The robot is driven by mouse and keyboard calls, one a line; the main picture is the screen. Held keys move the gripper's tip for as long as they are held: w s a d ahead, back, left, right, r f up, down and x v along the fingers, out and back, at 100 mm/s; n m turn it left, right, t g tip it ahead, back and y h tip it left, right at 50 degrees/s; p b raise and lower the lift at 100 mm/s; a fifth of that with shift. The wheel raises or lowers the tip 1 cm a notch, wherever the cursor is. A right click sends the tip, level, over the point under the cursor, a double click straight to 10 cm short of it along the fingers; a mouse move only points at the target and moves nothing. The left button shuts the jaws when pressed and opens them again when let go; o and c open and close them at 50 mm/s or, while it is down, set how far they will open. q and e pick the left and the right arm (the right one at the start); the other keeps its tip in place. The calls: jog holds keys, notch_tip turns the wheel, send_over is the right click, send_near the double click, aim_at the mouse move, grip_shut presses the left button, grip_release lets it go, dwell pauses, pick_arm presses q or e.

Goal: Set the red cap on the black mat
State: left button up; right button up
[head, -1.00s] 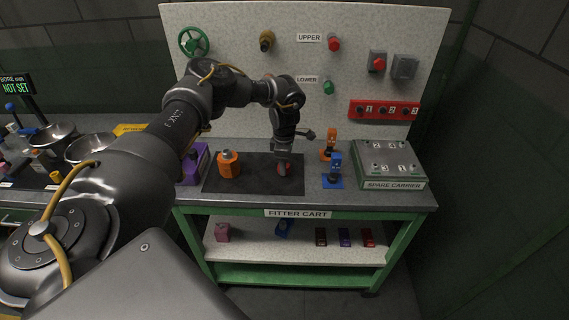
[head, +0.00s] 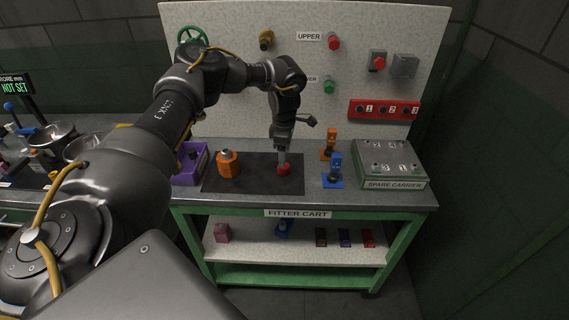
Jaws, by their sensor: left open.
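The red cap (head: 284,170) sits on the right part of the black mat (head: 255,184) on top of the cart. My left gripper (head: 283,157) points down just above the cap, with its fingers close to the cap's top. It is open. Whether a fingertip still touches the cap is too small to tell. My right gripper is not in the head view.
An orange hexagonal part (head: 228,164) stands on the mat's left part. A purple bin (head: 190,165) is left of the mat. Orange (head: 330,146) and blue (head: 334,172) stands and the spare carrier (head: 389,165) are to the right. A pegboard panel (head: 230,110) rises behind.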

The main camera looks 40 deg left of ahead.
pick_arm(q)
notch_tip(320, 180, up, 7)
jog(key=shift+r+b, duration=0.2)
jog(key=shift+b, duration=0.2)
dwell(0.4)
